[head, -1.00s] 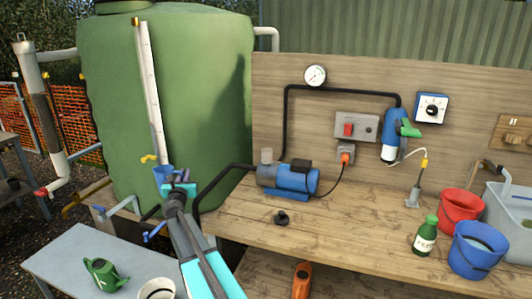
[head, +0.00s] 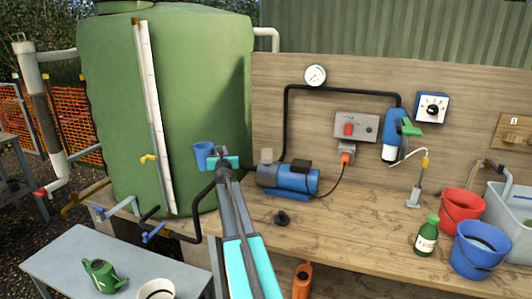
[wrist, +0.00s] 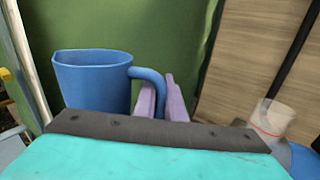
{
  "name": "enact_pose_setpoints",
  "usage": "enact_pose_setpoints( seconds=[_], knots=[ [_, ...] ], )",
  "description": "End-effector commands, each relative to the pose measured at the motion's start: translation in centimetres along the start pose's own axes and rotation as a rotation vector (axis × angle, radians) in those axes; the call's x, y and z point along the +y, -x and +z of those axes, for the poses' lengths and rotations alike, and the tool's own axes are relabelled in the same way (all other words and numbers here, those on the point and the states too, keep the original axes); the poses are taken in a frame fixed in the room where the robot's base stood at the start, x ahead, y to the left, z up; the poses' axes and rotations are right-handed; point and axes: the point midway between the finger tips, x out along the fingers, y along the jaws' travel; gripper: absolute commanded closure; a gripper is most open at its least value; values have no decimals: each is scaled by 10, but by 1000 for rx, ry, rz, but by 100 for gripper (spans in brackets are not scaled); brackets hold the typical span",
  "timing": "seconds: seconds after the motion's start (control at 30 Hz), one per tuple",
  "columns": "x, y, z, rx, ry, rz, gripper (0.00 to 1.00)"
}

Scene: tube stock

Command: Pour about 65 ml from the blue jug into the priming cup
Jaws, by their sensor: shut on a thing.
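The blue jug (head: 203,156) is held in the air in front of the green tank, left of the pump. In the wrist view the jug (wrist: 92,84) looks about upright, with its handle toward the right. My gripper (head: 224,161) is shut on the jug's handle; its fingers (wrist: 166,100) show there in the wrist view. What is inside the jug is hidden. The priming cup (head: 267,155) is a small clear cup on top of the pump's left end. In the wrist view the cup (wrist: 271,118) shows a red line and stands right of the jug, apart from it.
The blue pump (head: 288,179) stands on the wooden bench (head: 345,220), with a black pipe (head: 286,115) rising behind it. A black cap (head: 281,218) lies in front. A green bottle (head: 427,237) and buckets (head: 478,252) stand at the right. The bench's middle is clear.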

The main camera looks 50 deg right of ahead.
Motion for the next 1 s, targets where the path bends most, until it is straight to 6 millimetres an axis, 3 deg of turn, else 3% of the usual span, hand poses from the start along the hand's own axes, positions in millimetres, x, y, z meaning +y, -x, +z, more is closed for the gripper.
enact_pose_setpoints(
  seconds=[0.4, 1.0],
  knots=[
    [-23, -10, 9, -1, -2, 9, 100],
    [-38, -16, 14, -4, 0, 17, 100]
  ],
)
